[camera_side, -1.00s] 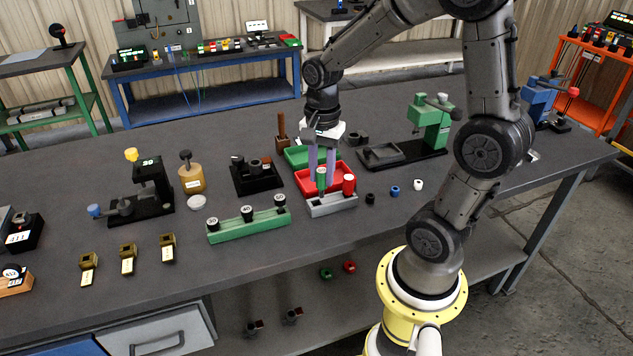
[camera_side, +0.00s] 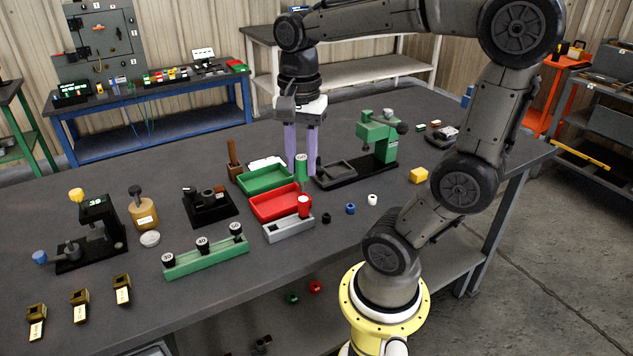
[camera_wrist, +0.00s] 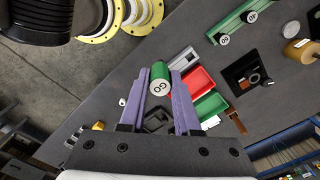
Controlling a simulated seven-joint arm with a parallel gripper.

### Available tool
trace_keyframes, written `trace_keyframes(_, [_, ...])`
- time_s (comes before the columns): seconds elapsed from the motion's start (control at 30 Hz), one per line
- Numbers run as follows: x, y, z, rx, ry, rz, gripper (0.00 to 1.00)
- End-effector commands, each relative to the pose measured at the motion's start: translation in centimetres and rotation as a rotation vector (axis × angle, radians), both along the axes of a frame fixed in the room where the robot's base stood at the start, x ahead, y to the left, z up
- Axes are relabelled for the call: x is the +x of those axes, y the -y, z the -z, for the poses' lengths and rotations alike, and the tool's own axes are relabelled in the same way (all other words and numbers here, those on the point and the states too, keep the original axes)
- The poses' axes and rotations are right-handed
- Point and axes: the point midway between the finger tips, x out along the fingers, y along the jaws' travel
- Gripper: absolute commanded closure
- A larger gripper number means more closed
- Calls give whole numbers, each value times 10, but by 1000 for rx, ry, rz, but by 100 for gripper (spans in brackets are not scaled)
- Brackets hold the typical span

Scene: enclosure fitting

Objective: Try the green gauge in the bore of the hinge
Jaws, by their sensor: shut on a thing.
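My gripper (camera_side: 301,152) is shut on the green gauge (camera_side: 302,168), held upright above the red and green trays. Several small brass-coloured pieces with white tags, probably hinges, stand in a row at the lower left; the nearest to the green rack is one brass piece (camera_side: 121,283). Their bores cannot be made out. The grey stand (camera_side: 288,230) holds a red gauge (camera_side: 304,205).
The red tray (camera_side: 279,204) and green tray (camera_side: 264,181) lie below my gripper. The front left bench has free room.

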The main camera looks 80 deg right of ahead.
Motion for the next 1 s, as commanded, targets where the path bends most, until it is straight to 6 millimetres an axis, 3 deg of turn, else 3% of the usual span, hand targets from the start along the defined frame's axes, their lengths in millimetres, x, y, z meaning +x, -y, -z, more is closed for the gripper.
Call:
trace_keyframes(0.03, [20,7,-9,0,-1,2,100])
trace_keyframes(0.2, [76,25,-30,1,-3,5,100])
trace_keyframes(0.43, [153,47,-35,1,-3,5,100])
trace_keyframes(0.63, [216,62,-17,1,-3,-4,100])
trace_keyframes(0.8, [255,68,14,1,-4,-16,100])
trace_keyframes(1.0, [265,67,42,0,-2,-25,100])
